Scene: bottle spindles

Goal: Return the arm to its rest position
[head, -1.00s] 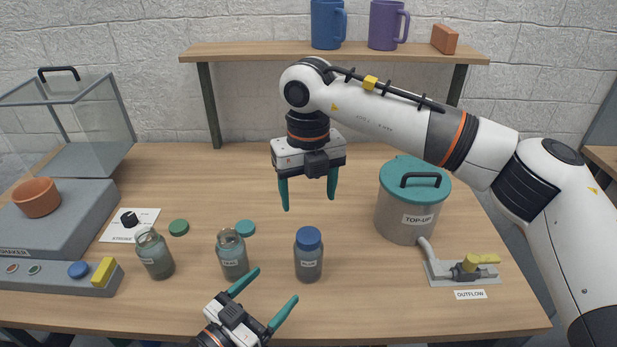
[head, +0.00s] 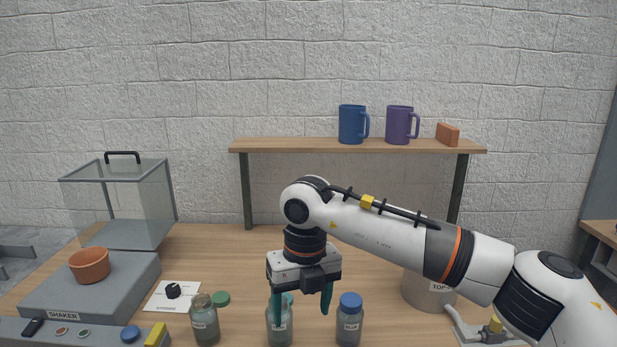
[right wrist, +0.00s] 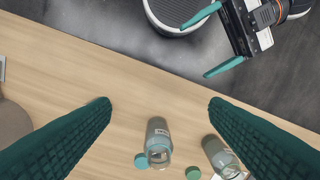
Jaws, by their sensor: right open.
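My right gripper (head: 301,315) is open and empty, hanging fingers down over the table. Its two teal fingers (right wrist: 158,105) stand wide apart in the right wrist view. In the head view one finger covers part of the middle bottle (head: 281,334); the wrist view shows nothing gripped. My left gripper is outside the head view, but it shows in the right wrist view (right wrist: 195,50) with fingers apart and nothing between them, beyond the table edge. My right arm reaches in from the right, bent at the elbow.
An uncapped bottle (head: 205,325) and a blue-capped bottle (head: 349,325) stand either side of the middle one. The shaker (head: 100,285) carries an orange-brown bowl (head: 90,264). My arm partly hides the grey pot (head: 425,292). A shelf (head: 300,146) with two mugs stands behind.

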